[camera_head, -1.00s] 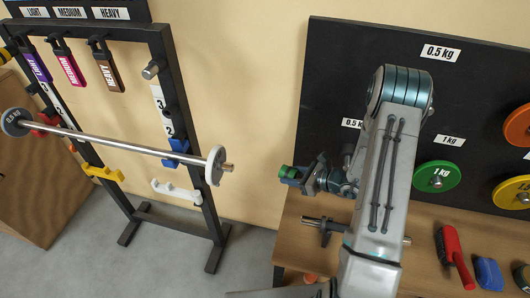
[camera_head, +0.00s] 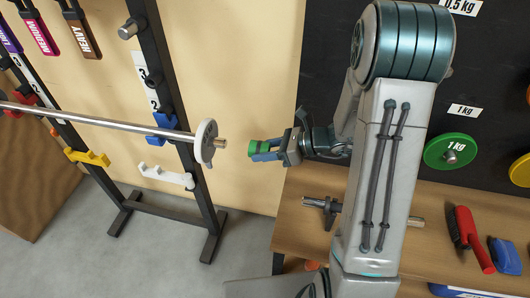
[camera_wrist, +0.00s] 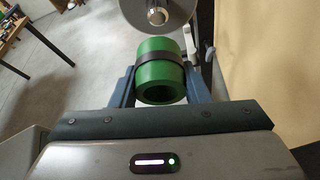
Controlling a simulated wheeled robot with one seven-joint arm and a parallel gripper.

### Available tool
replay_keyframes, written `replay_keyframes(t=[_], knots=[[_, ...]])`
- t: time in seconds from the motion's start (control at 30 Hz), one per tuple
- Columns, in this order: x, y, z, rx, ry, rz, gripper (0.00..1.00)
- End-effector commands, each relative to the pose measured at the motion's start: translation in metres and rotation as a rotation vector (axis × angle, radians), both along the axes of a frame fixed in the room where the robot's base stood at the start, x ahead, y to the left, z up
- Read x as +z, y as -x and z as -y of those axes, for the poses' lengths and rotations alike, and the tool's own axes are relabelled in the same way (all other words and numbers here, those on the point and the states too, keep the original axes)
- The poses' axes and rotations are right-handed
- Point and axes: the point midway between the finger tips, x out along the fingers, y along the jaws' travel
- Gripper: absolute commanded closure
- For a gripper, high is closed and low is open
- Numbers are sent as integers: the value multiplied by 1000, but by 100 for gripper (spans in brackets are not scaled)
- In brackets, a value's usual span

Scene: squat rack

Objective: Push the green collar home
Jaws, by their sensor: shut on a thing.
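The green collar (camera_head: 262,146) is a short hollow cylinder with a dark band. My gripper (camera_head: 266,152) is shut on it, a finger on either side, as the wrist view (camera_wrist: 160,84) shows. The collar (camera_wrist: 160,74) is held in the air, apart from the bar. The barbell (camera_head: 110,124) lies across the rack, with a grey plate (camera_head: 205,141) at its near end and a short bare sleeve end (camera_head: 221,143) pointing toward the collar. In the wrist view the sleeve end (camera_wrist: 157,16) shows round, just beyond and slightly left of the collar.
The black rack (camera_head: 165,85) has blue (camera_head: 176,131), yellow (camera_head: 88,157) and white (camera_head: 167,177) holders. A wooden bench (camera_head: 300,225) with a red-handled brush (camera_head: 468,235) and a blue block (camera_head: 506,257) stands at right. A green plate (camera_head: 451,151) hangs on the black board.

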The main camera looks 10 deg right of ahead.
Motion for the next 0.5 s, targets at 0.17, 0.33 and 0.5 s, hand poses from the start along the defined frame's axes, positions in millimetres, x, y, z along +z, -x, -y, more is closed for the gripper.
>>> replay_keyframes(t=[0.17, 0.33, 0.5], knots=[[0, 0, 1, -1, 0, 2, 100], [0, -1, -2, 1, 1, 7, 100], [0, -7, -16, 1, 2, 9, 100]])
